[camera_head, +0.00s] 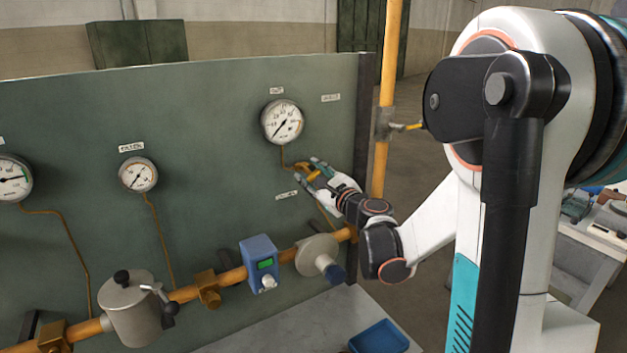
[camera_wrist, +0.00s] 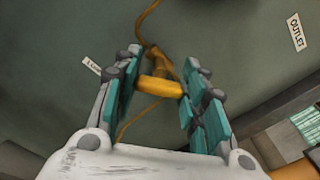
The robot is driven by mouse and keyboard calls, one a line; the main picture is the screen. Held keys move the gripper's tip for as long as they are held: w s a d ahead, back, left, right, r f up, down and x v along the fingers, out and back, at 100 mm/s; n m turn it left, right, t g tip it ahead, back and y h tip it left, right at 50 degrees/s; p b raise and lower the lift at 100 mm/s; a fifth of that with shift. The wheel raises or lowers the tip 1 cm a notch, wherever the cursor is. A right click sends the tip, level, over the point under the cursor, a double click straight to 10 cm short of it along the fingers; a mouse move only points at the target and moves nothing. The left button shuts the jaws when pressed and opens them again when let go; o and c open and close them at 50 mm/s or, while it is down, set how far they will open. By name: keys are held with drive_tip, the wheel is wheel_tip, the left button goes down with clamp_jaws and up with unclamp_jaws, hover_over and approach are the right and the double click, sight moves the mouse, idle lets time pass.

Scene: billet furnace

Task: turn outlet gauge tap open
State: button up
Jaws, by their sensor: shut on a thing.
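The outlet gauge (camera_head: 282,122) is a round white dial high on the right of the green panel. A thin orange pipe runs down from it to a small tap. The tap's yellow handle (camera_wrist: 160,88) lies crosswise between my fingers in the wrist view, and the brass body (camera_wrist: 156,62) shows just beyond it. My gripper (camera_head: 309,170) reaches the tap from the right, and its teal-padded fingers (camera_wrist: 164,68) are shut on the handle. In the head view the fingers partly hide the tap.
A thick orange pipe (camera_head: 235,275) runs below with a blue meter box (camera_head: 260,262) and a round grey regulator (camera_head: 317,254). An upright yellow pipe (camera_head: 385,110) with a yellow-handled valve stands beside the panel's right edge. A blue tray (camera_head: 379,338) lies below.

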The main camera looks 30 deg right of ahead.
drive_tip(key=n+b, duration=0.1)
drive_tip(key=n, duration=0.4)
drive_tip(key=shift+a+f+n+b, duration=0.1)
drive_tip(key=shift+n+b, duration=0.2)
drive_tip(key=n+b, duration=0.1)
drive_tip(key=n, duration=0.4)
drive_tip(key=shift+f, duration=0.1)
drive_tip(key=shift+n, duration=0.3)
drive_tip(key=o, duration=1.1)
drive_tip(key=s, duration=1.2)
drive_tip(key=shift+d, duration=0.2)
